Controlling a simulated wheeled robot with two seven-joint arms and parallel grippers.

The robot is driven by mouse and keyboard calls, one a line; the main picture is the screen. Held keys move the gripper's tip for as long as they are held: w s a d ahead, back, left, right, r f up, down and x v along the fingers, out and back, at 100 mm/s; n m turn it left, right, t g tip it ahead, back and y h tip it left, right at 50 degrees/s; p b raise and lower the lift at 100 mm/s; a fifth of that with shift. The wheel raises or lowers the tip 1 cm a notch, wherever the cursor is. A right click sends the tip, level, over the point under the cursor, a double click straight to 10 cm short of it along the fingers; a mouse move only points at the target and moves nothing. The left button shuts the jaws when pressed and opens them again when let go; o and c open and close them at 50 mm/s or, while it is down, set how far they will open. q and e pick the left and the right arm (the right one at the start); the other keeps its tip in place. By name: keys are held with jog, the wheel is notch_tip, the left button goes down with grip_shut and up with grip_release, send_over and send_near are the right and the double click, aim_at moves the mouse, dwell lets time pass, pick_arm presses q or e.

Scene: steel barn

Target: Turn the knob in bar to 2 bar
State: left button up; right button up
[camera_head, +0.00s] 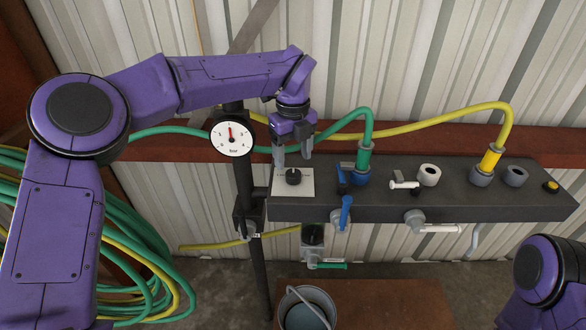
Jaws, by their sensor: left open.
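A black knob (293,176) sits on a pale square plate (306,185) at the left end of the dark panel. My left gripper (293,157) points down just above the knob, open, with its fingers apart; whether they touch the knob I cannot tell. A round white gauge marked bar (232,137) is on a dark post left of the panel. Its red needle points about straight up, but the fine marks are too small to read. Only part of my right arm shows at the lower right; its gripper is not in view.
The dark panel (390,207) carries a blue-handled valve (346,212), white-handled valves (437,228), a green hose (367,130), a yellow hose (505,125) and a yellow button (551,186). A bucket (307,309) stands below. Coiled hoses (140,255) hang at left.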

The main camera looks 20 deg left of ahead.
aim_at(293, 173)
pick_arm(q)
notch_tip(293, 173, up, 5)
jog(key=shift+r, duration=0.2)
jog(key=shift+r, duration=0.1)
